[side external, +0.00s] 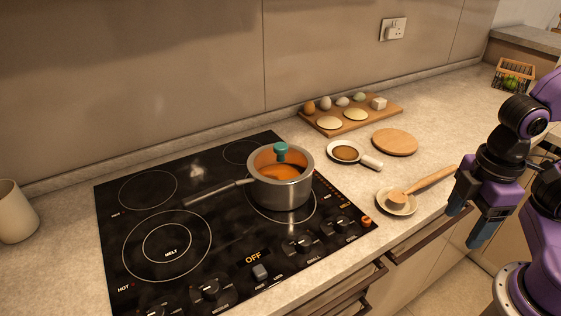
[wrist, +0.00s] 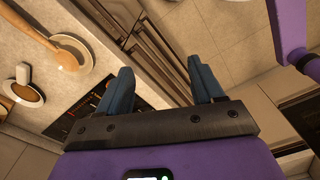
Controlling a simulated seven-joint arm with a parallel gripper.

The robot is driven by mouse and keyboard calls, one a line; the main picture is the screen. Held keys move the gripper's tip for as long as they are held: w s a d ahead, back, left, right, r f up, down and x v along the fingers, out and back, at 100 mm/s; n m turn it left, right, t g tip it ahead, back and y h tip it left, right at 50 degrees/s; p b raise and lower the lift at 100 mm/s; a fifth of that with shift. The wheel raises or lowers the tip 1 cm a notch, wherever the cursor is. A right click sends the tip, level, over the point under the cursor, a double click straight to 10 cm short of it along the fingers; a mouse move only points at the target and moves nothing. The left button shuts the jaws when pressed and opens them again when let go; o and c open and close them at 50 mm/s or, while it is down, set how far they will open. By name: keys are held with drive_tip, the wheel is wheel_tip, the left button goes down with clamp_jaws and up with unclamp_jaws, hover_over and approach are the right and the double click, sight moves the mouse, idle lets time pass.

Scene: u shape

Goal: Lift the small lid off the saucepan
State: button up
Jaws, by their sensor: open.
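The lid's edge is hard to make out. My gripper (side external: 464,226) is at the right, beyond the counter's front edge and well apart from the pan. Its blue fingers are spread and empty, also in the wrist view (wrist: 164,82). The saucepan and lid do not show in the wrist view.
A board with eggs (side external: 352,122) lies behind. A cup (side external: 14,212) stands far left. The hob's left side is clear.

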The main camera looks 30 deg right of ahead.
drive_tip(key=w+a+r, duration=0.5)
drive_tip(key=w+a, duration=0.2)
drive_tip(key=w, duration=0.1)
wheel_tip(320, 180, up, 8)
drive_tip(key=r+n, duration=0.1)
drive_tip(key=n, duration=0.2)
hover_over(282, 145)
drive_tip(key=f, duration=0.7)
drive_tip(key=a+f, duration=0.1)
drive_tip(key=f, duration=0.3)
drive_tip(key=shift+f, duration=0.25)
drive_tip(key=shift+d+f, duration=0.25)
drive_tip(key=shift+f, duration=1.1)
drive_tip(key=shift+d+f, duration=0.25)
drive_tip(key=shift+f, duration=1.05)
clamp_jaws()
